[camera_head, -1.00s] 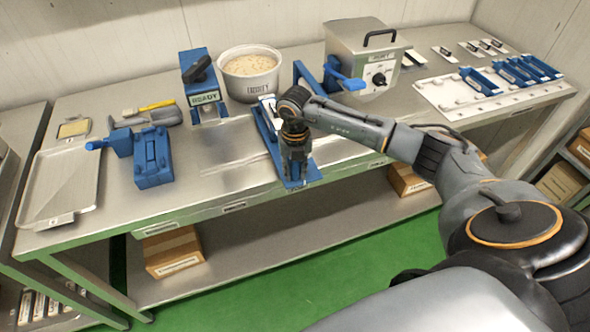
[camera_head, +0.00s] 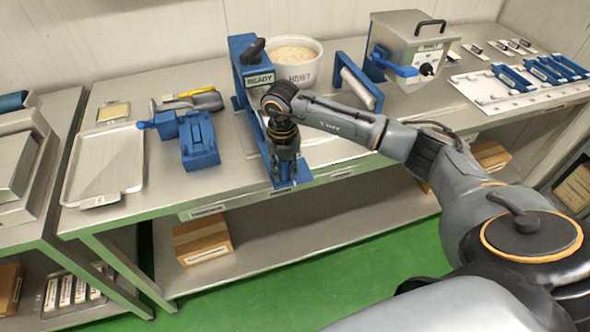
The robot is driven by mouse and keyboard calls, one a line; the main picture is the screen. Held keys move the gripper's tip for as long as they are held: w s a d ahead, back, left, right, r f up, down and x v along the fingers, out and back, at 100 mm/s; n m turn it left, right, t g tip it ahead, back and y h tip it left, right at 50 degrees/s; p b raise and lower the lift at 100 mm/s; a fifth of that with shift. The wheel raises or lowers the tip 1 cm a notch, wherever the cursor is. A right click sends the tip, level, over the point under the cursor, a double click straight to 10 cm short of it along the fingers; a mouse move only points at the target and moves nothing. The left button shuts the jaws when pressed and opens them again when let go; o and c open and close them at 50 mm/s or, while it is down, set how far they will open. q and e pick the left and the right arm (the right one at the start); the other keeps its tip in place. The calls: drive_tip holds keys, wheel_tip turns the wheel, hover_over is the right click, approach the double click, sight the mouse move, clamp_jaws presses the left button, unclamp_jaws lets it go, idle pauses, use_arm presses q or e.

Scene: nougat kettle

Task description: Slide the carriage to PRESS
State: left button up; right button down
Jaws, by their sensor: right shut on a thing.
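The carriage, a long narrow blue plate (camera_head: 257,138), lies across the steel bench from back to front. Its back end is by the foot of the blue press-like stand (camera_head: 248,85) marked READY, which has a black handle on top. My right gripper (camera_head: 283,170) points down over the carriage's front part and is shut on it. The arm and gripper hide the exact grip and much of the carriage's middle. A small label on its front edge is too small to read. My left gripper is not in view.
A white tub (camera_head: 298,68) stands behind the carriage. A blue frame with a roller (camera_head: 358,88) and a grey box with a dial (camera_head: 408,55) stand to the right. A blue block (camera_head: 200,143) and a metal tray (camera_head: 104,168) lie left. Bare bench is right of the carriage.

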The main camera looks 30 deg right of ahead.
sight(273, 182)
drive_tip(key=shift+w+a, duration=0.2)
drive_tip(key=shift+a, duration=0.85)
drive_tip(key=shift+w+a, duration=0.15)
drive_tip(key=shift+a, duration=0.25)
drive_tip(key=shift+r, duration=0.1)
drive_tip(key=c, duration=1.2)
unclamp_jaws()
drive_tip(key=shift+o, duration=0.4)
drive_tip(key=shift+a, duration=0.15)
drive_tip(key=shift+r, duration=0.25)
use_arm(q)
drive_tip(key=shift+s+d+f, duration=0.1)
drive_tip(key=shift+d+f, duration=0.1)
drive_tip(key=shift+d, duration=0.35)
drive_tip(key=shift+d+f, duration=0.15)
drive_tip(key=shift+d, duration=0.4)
use_arm(e)
wheel_tip(273, 182, up, 12)
drive_tip(key=shift+f, duration=0.25)
drive_tip(key=shift+f, duration=0.1)
